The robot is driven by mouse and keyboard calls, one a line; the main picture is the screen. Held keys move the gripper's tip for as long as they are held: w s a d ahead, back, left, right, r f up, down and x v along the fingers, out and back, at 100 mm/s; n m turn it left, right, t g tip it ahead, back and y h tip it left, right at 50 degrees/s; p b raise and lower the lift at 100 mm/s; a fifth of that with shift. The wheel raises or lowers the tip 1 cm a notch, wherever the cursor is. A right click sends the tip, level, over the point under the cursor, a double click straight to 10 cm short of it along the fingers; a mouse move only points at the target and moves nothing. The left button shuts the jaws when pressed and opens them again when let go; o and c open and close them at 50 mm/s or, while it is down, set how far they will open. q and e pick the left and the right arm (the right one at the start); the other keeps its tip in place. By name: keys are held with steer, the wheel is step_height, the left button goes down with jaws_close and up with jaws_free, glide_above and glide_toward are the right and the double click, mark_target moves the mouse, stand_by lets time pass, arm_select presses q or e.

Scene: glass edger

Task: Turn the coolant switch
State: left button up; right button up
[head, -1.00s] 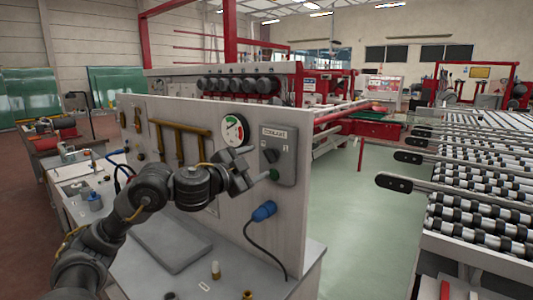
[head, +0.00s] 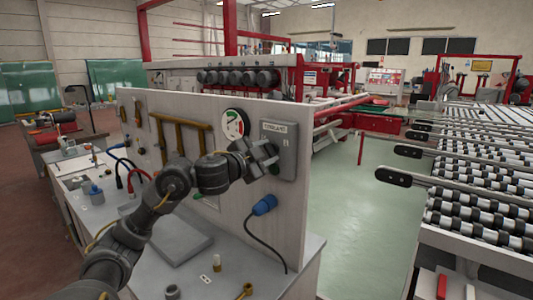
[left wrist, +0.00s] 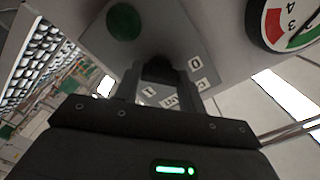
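The grey coolant switch box (head: 287,150) is on the upright panel, its label near the top. The wrist view shows the box face (left wrist: 185,40) with a black switch knob (left wrist: 160,68), marks 0 and 1 beside it, and a green round button (left wrist: 123,22). My left gripper (head: 262,158) is in front of the box and covers much of its left half in the head view. In the wrist view, the left gripper (left wrist: 160,90) has its fingers apart, one on each side of the knob; contact is not clear. My right gripper is not in view.
A pressure gauge (head: 233,124) is just left of the box. A blue plug (head: 264,205) with a black cable is below it. Brass pipes (head: 182,138) run along the panel. Small fittings lie on the bench (head: 205,270). Open floor (head: 365,225) and a roller conveyor (head: 475,210) are to the right.

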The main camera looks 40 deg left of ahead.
arm_select(q)
steer(key=shift+c, duration=0.6)
steer(key=shift+m, duration=0.4)
steer(key=m+b, duration=0.1)
steer(key=m, duration=0.2)
steer(key=m+b, duration=0.1)
steer(key=m, duration=0.3)
steer(key=m+b, duration=0.2)
steer(key=m, duration=0.3)
steer(key=shift+f+m, duration=0.1)
steer(key=shift+m, duration=0.2)
steer(key=shift+m+b, duration=0.35)
steer(key=shift+m, duration=0.95)
